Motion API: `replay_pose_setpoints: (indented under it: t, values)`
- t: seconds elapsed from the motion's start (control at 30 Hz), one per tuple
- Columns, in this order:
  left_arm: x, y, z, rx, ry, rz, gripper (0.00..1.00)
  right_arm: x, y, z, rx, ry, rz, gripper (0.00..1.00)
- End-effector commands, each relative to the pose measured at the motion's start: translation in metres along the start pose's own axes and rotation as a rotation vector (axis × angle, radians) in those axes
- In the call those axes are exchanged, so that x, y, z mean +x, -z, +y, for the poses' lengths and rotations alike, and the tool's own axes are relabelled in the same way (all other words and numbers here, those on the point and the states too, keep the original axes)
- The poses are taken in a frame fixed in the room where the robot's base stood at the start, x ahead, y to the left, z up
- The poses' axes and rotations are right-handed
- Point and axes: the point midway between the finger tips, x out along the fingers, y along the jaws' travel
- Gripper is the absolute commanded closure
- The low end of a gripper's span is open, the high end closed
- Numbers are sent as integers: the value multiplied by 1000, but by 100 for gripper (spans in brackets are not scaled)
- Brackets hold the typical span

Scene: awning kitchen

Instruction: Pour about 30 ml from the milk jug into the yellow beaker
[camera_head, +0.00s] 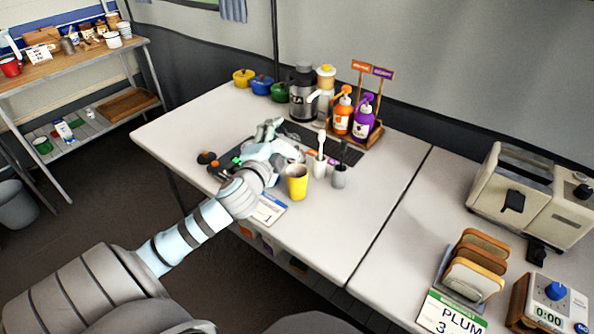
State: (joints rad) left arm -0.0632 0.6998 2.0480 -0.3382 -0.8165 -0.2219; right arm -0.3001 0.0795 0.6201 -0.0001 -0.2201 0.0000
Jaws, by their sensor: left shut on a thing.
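The yellow beaker (297,184) stands upright near the front edge of the table, and its mouth faces up. My left gripper (272,136) is over the dark mat, behind and left of the beaker and apart from it. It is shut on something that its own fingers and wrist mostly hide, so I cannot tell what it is. I cannot pick out the milk jug with certainty. My right gripper is not in view.
A white holder (320,167) with a utensil and a grey cup (339,177) stand right of the beaker. A dark dispenser (302,92), pump bottles (342,112) and lidded pots (262,84) line the back.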

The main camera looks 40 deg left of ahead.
Motion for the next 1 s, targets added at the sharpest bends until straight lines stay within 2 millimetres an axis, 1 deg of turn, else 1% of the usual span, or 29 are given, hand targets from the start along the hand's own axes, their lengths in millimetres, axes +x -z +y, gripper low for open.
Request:
replay_pose_setpoints:
  t: [0.4, 1.0]
  values:
    - [0, 0, 1, 13, 7, 1, 72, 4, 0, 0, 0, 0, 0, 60]
    - [-1, 4, -2, 75, 32, 1, 72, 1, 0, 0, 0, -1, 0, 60]
